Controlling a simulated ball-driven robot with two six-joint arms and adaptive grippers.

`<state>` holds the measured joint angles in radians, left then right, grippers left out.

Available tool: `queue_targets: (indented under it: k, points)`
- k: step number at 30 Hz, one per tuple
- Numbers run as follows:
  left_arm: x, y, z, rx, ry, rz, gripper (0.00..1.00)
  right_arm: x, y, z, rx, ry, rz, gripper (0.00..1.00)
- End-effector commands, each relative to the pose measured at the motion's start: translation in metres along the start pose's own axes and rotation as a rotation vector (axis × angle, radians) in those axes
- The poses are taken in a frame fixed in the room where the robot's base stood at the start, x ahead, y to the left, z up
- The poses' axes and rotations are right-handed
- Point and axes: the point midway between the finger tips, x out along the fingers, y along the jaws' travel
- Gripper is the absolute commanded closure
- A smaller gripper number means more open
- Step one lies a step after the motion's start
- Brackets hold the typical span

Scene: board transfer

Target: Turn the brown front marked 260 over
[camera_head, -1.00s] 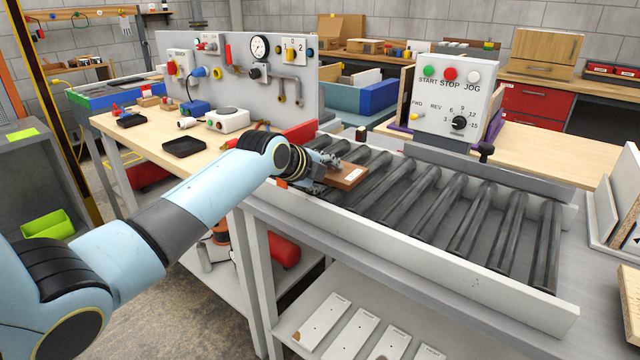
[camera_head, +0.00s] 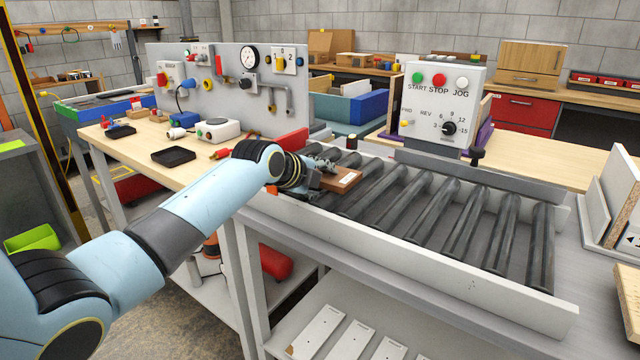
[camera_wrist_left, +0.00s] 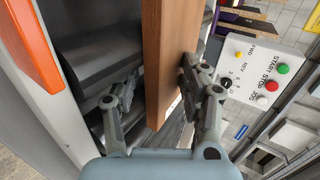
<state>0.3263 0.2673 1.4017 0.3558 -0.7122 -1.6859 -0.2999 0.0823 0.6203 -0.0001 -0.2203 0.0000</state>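The brown front (camera_head: 338,179) is a small wooden board above the left end of the roller conveyor. A white label shows on it, but its marking is too small to read. My left gripper (camera_head: 318,172) reaches it from the left. In the left wrist view the brown front (camera_wrist_left: 166,60) runs between the two fingers of the left gripper (camera_wrist_left: 160,85). My right gripper is not in view.
The conveyor's rollers (camera_head: 450,210) are clear to the right, between a low white front rail (camera_head: 420,255) and a rear rail. A START/STOP control box (camera_head: 440,105) stands behind. A workbench (camera_head: 130,150) with a black tray (camera_head: 173,156) is to the left. White boards (camera_head: 318,332) lie on the shelf below.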

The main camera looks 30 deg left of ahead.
Motion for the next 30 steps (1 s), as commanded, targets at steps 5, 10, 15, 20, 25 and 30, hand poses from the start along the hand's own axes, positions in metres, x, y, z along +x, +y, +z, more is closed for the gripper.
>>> queue_targets:
  k: [5, 10, 15, 20, 25, 30]
  points:
    - [0.001, -0.001, 0.000, -0.001, 0.001, -0.044, 0.60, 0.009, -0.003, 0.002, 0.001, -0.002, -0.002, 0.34]
    - [-0.001, -0.005, 0.000, 0.000, 0.000, -0.062, 0.60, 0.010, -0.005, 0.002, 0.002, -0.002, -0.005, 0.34]
    - [0.000, -0.008, 0.000, 0.000, 0.000, -0.098, 0.60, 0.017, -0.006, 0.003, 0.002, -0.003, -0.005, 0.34]
    - [-0.001, -0.012, 0.000, 0.001, 0.000, -0.140, 0.60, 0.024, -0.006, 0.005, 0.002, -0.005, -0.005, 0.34]
    - [-0.002, -0.016, 0.000, 0.001, 0.000, -0.159, 0.60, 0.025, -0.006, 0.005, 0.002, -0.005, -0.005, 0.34]
    - [-0.002, -0.017, 0.000, 0.001, -0.001, -0.179, 0.60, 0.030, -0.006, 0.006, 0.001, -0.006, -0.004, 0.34]
